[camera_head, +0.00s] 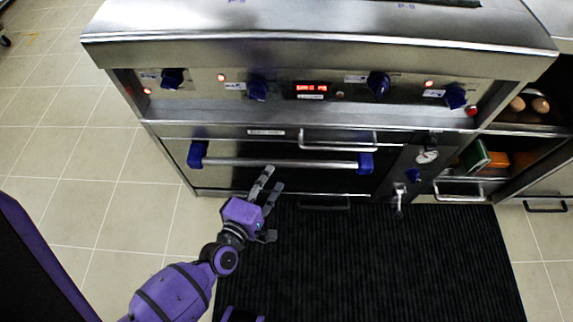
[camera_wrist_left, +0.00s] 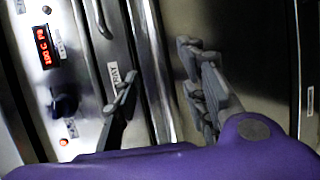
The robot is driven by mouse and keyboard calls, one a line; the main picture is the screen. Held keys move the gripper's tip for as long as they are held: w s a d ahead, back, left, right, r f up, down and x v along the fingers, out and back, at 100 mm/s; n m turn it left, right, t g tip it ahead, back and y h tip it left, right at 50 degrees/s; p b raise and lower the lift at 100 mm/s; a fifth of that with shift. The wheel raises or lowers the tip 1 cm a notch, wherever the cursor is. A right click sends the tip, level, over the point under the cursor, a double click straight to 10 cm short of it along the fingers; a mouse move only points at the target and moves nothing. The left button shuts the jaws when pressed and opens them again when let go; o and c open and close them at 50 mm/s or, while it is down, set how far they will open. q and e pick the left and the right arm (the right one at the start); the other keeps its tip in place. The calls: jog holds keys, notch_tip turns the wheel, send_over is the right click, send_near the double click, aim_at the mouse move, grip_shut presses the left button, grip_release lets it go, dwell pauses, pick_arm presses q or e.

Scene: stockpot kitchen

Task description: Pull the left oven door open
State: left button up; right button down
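The oven door (camera_head: 225,178) is the wide metal panel low on the stove front, and it looks closed. Its long horizontal handle bar (camera_head: 300,163) has a blue bracket at each end. My left gripper (camera_head: 271,188) is in front of the door, its fingertips just below the middle of the bar. The fingers are spread open. In the left wrist view the bar (camera_wrist_left: 154,70) runs through the gap between the fingers of my gripper (camera_wrist_left: 160,75). I cannot tell whether any finger touches it.
Blue knobs (camera_head: 257,88) and a red display (camera_head: 311,88) line the panel above. A thin handle (camera_head: 337,140) sits above the bar. A gauge (camera_head: 427,156) and lever (camera_head: 399,198) are to the right. A black ribbed mat (camera_head: 380,260) covers the clear floor in front.

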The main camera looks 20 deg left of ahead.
aim_at(276, 167)
pick_arm(q)
jog(key=b+x, duration=0.1)
jog(key=x, duration=0.6)
jog(key=shift+w+f, duration=0.1)
jog(key=shift+w, duration=0.2)
grip_shut()
